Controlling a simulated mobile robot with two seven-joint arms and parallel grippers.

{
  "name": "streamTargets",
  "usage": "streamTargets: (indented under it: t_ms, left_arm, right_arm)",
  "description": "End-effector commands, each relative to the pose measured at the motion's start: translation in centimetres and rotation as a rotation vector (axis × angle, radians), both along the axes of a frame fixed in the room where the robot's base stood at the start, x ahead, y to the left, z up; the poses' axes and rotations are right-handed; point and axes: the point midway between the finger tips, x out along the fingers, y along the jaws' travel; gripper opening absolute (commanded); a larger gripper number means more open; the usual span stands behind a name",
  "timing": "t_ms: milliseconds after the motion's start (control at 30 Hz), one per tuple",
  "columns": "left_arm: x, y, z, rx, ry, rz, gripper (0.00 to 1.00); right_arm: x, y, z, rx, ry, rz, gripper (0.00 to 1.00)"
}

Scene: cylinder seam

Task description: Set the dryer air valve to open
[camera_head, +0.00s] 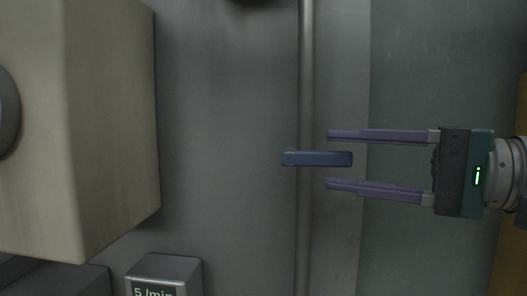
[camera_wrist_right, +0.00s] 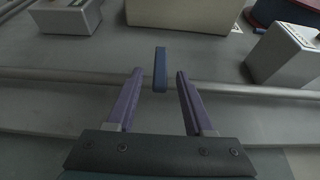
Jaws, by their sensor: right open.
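A blue bar-shaped valve handle (camera_head: 318,158) sits on a grey pipe (camera_head: 304,230) in the head view. The bar lies crosswise to the pipe. My right gripper (camera_head: 328,159) comes in from the right. It is open, with one purple finger above the handle and one below it in the picture, both apart from it. In the right wrist view the handle (camera_wrist_right: 160,70) stands between and just beyond the fingertips of the gripper (camera_wrist_right: 159,72). My left gripper is not in view.
A large beige box (camera_head: 100,120) stands at the left. A small grey box with a display reading "5 /min" (camera_head: 163,275) is at the bottom left. The right wrist view shows another grey box (camera_wrist_right: 284,55) at the right. The space around the handle looks clear.

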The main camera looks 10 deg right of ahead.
Motion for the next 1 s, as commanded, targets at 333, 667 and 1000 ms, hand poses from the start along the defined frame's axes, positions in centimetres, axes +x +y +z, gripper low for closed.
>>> streamTargets:
  t_ms: [333, 667, 1000]
  left_arm:
    - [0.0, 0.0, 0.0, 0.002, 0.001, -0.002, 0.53]
    - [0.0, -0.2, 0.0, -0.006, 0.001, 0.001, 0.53]
    - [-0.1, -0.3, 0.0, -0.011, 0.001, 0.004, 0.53]
  right_arm:
    - [3.2, 4.0, 0.0, -0.001, -0.002, 0.0, 0.53]
    - [3.4, 4.4, 0.0, -0.003, 0.0, 0.0, 0.53]
    - [3.4, 4.3, 0.0, -0.003, 0.0, 0.0, 0.14]
